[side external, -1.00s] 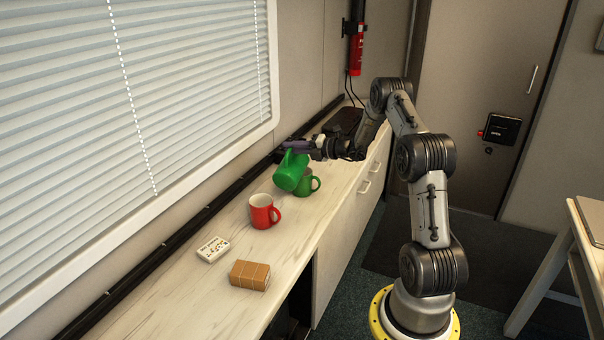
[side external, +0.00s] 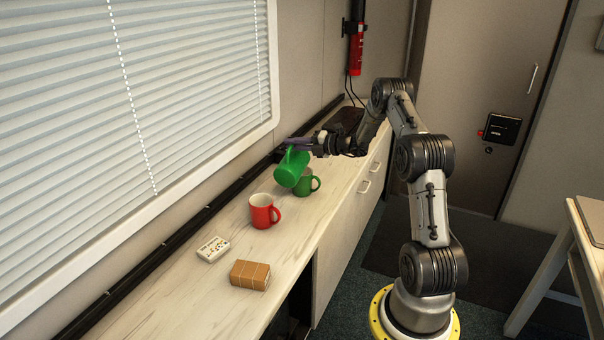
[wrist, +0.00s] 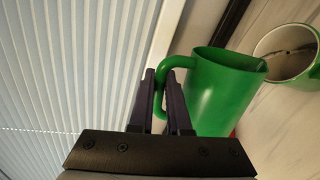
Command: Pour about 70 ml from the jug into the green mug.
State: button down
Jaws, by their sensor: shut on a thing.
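The green jug (side external: 290,168) is held in the air, tilted, just left of and above the green mug (side external: 308,181). My gripper (side external: 297,145) is shut on the jug's handle. In the wrist view my gripper's fingers (wrist: 166,100) close around the handle of the jug (wrist: 222,95), whose lip points toward the green mug (wrist: 285,65). The mug stands upright on the counter, with a white inside and some dark content low down. No stream between jug and mug is visible, and the liquid in the jug cannot be seen.
A red mug (side external: 264,211) stands on the counter in front of the jug. A small white box (side external: 213,249) and a brown wrapped block (side external: 249,275) lie nearer the camera. The window blind (side external: 110,90) rises along the left. The counter (side external: 190,300) is clear at the near end.

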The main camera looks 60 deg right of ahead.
aim_at(288, 157)
jog(key=shift+d+r, duration=0.1)
jog(key=shift+d, duration=0.1)
jog(key=shift+n, duration=0.8)
jog(key=a, duration=0.1)
jog(key=a+f, duration=0.1)
jog(key=a, duration=0.2)
jog(key=shift+s+f, duration=0.1)
jog(key=shift+f, duration=0.15)
jog(key=shift+a+f+n+h, duration=0.4)
jog(key=shift+a+n, duration=0.95)
jog(key=shift+n, duration=0.15)
jog(key=shift+h, duration=0.3)
jog(key=shift+s+a, duration=0.1)
jog(key=shift+a, duration=0.05)
jog(key=a+n+t+h, duration=0.1)
jog(key=a+n+t, duration=0.1)
jog(key=a+n, duration=0.6)
jog(key=shift+s+a+f+n+b, duration=0.3)
jog(key=shift+a+f+n, duration=0.15)
jog(key=shift+n, duration=0.25)
